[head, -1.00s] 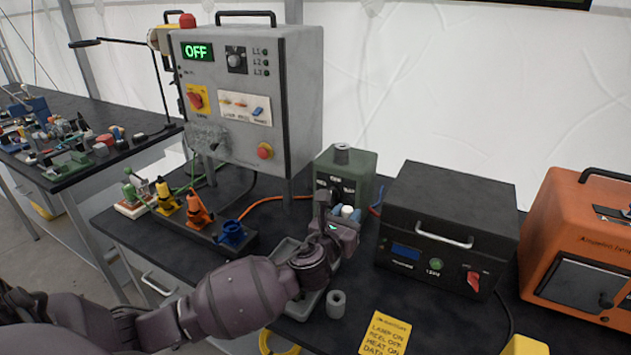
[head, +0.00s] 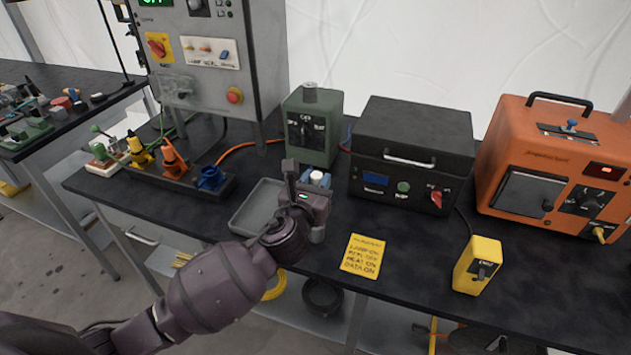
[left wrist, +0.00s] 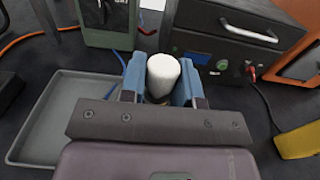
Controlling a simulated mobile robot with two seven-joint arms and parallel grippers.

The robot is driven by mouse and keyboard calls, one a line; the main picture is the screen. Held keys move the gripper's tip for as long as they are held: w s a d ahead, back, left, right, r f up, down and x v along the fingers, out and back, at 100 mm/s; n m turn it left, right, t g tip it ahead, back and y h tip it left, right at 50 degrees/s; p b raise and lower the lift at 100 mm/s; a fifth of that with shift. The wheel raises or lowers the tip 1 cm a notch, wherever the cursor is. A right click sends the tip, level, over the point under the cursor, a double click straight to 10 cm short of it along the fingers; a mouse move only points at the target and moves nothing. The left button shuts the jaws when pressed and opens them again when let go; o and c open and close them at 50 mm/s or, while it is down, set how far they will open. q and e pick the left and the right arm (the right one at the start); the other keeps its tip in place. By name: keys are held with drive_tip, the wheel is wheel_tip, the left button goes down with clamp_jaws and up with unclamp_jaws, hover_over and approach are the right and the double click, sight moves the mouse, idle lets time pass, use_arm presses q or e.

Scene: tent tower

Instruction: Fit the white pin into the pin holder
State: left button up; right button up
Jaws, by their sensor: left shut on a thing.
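The white pin (head: 317,176) stands upright between the blue fingers of my left gripper (head: 316,181), which is shut on it. In the left wrist view the white pin (left wrist: 163,74) shows as a rounded white top between the two blue fingers (left wrist: 160,82). My right gripper is not in view.
A shallow grey tray (head: 240,222) lies just left of my gripper. The green box (head: 311,135) and black case (head: 410,150) stand behind. A yellow card (head: 361,256) lies to the right, with a yellow switch box (head: 477,266) and orange unit (head: 520,150) further right.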

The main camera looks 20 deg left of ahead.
use_arm(q)
drive_tip(key=shift+r+p, duration=0.1)
drive_tip(key=shift+p, duration=0.2)
drive_tip(key=shift+f+b, duration=0.35)
drive_tip(key=shift+f, duration=0.35)
drive_tip(key=shift+f+b, duration=1.15)
drive_tip(key=shift+f, duration=1.15)
